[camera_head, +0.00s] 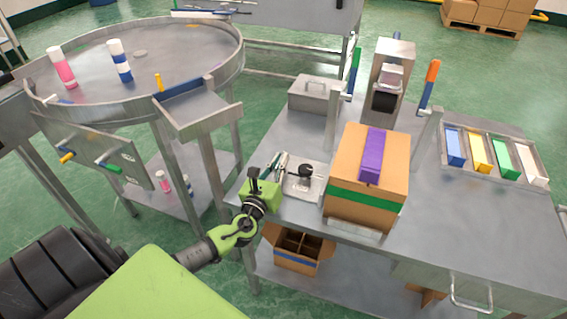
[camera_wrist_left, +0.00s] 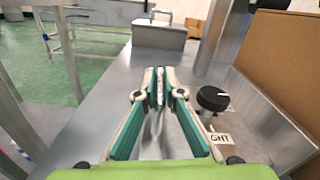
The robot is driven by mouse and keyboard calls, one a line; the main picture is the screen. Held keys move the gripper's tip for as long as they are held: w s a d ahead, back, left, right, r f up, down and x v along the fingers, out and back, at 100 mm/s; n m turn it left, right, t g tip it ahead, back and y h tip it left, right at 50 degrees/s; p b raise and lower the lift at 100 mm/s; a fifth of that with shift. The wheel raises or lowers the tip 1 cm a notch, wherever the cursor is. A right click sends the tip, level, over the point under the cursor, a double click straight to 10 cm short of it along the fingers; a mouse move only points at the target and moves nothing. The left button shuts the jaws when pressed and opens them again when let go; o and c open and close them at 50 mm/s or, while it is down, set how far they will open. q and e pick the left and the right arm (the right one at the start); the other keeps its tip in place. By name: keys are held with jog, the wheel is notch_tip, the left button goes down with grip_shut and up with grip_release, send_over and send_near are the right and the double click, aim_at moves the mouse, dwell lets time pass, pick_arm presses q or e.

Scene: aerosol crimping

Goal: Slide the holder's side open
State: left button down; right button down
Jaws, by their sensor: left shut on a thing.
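The holder (camera_head: 304,184) is a small pale metal plate with a black knob, near the table's left end. In the left wrist view its black knob (camera_wrist_left: 212,98) stands right of my fingers, beside a white label (camera_wrist_left: 221,140) whose visible letters read "GHT". My left gripper (camera_head: 281,163) is at the holder's left side. In the left wrist view my left gripper (camera_wrist_left: 160,84) has its fingertips close together on a thin grey upright piece, seemingly the holder's side (camera_wrist_left: 160,88). The fingers hide most of that piece. My right gripper is not in view.
A cardboard box (camera_head: 366,190) with a purple block on top stands close right of the holder. A lidded metal box (camera_head: 315,93) and a press (camera_head: 390,80) stand behind. A round table (camera_head: 180,45) with bottles is at left. Coloured bins (camera_head: 495,157) are at right.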

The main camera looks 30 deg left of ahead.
pick_arm(q)
jog(key=a, duration=0.2)
jog(key=s+a+b, duration=0.1)
jog(key=a, duration=0.2)
jog(key=shift+s+f, duration=0.1)
jog(key=shift+s, duration=0.05)
jog(key=c, duration=2.4)
grip_release()
jog(key=shift+o, duration=1.2)
jog(key=shift+a, duration=0.15)
jog(key=shift+s, duration=0.1)
jog(key=v, duration=1.2)
